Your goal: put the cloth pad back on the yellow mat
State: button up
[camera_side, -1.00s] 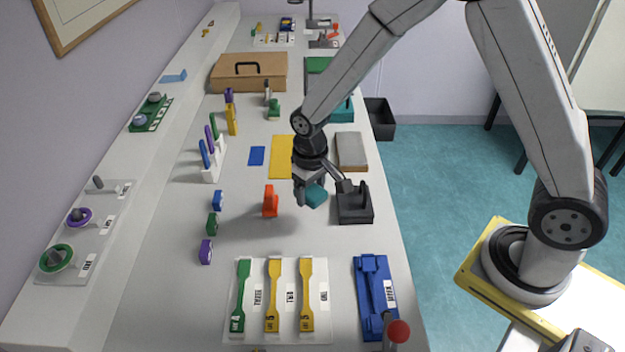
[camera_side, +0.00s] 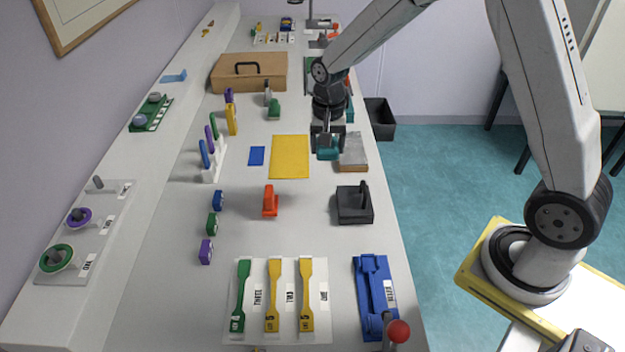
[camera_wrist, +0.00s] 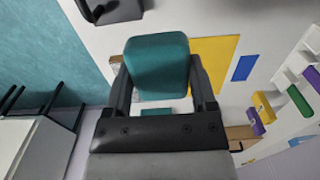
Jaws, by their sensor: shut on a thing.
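The cloth pad, a teal block (camera_side: 328,147), is held in my gripper (camera_side: 328,145). In the wrist view the teal pad (camera_wrist: 157,62) sits between the two fingers of my gripper (camera_wrist: 160,75), which are shut on it. The yellow mat (camera_side: 289,157) lies flat and bare on the bench, just left of the gripper in the side view. In the wrist view part of the yellow mat (camera_wrist: 214,60) shows to the right of the pad. The pad appears raised above the bench, between the mat and the grey-brown block.
A grey-brown block (camera_side: 353,152) lies right of the gripper. A small blue mat (camera_side: 256,156) lies left of the yellow one. A black stand (camera_side: 355,203) and an orange piece (camera_side: 270,201) stand nearer the camera. A brown case (camera_side: 248,75) stands farther back.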

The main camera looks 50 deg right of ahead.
jog(key=w+f, duration=0.4)
jog(key=w, duration=0.5)
send_over(289, 168)
jog(key=s, duration=0.1)
jog(key=f, duration=0.4)
jog(key=shift+s+f, duration=0.2)
jog(key=shift+w+f, duration=0.45)
jog(key=shift+f, duration=0.05)
jog(key=shift+w+f, duration=0.15)
jog(key=shift+f, duration=0.1)
jog(key=shift+w+f, duration=0.1)
jog(key=shift+f, duration=1.45)
jog(key=shift+f, duration=0.15)
